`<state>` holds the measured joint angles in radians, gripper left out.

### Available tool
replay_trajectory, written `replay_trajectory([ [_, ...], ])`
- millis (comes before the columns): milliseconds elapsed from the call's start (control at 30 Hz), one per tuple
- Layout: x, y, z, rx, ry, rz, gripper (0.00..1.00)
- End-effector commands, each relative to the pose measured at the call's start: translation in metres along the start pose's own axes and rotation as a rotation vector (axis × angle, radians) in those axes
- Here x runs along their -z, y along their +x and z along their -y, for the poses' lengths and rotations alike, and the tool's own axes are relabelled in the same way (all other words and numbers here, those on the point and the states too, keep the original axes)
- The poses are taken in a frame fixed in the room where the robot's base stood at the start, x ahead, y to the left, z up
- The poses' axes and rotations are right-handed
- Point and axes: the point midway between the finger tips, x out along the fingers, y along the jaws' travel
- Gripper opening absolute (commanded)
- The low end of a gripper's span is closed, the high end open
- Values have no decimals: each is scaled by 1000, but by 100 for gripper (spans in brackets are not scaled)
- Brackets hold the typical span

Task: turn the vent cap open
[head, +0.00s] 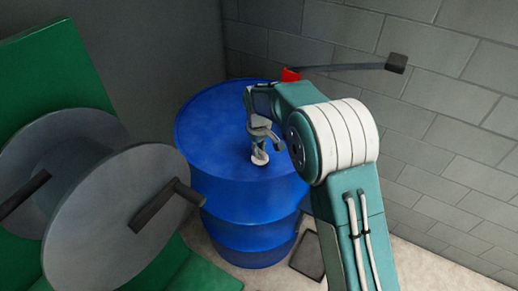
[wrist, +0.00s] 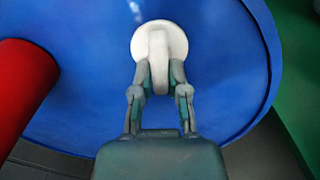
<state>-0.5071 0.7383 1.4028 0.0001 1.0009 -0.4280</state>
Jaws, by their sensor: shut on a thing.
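The vent cap is a white round cap (wrist: 142,42) with a raised ridge across its middle, on top of a blue drum (head: 205,125). In the wrist view my gripper (wrist: 159,76) has its two fingers shut on the ridge, one on each side. In the head view my gripper (head: 260,150) reaches down onto the drum top, and the white cap (head: 259,158) shows just under the fingertips. The blue drum top (wrist: 85,110) fills most of the wrist view. The fingers hide part of the cap's near edge.
A large grey reel (head: 110,225) on a green frame (head: 50,65) stands left of the drum. A bar with a red end (head: 290,75) runs along the block wall behind. A red cylinder (wrist: 22,90) is at the wrist view's left. A dark plate (head: 308,256) lies on the floor.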

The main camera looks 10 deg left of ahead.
Motion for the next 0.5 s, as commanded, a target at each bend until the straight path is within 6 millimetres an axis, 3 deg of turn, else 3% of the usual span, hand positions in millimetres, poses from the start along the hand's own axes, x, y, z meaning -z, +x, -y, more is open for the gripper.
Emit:
replay_trajectory([
  [500, 1, 1, 2, -2, -298, -3, 0],
])
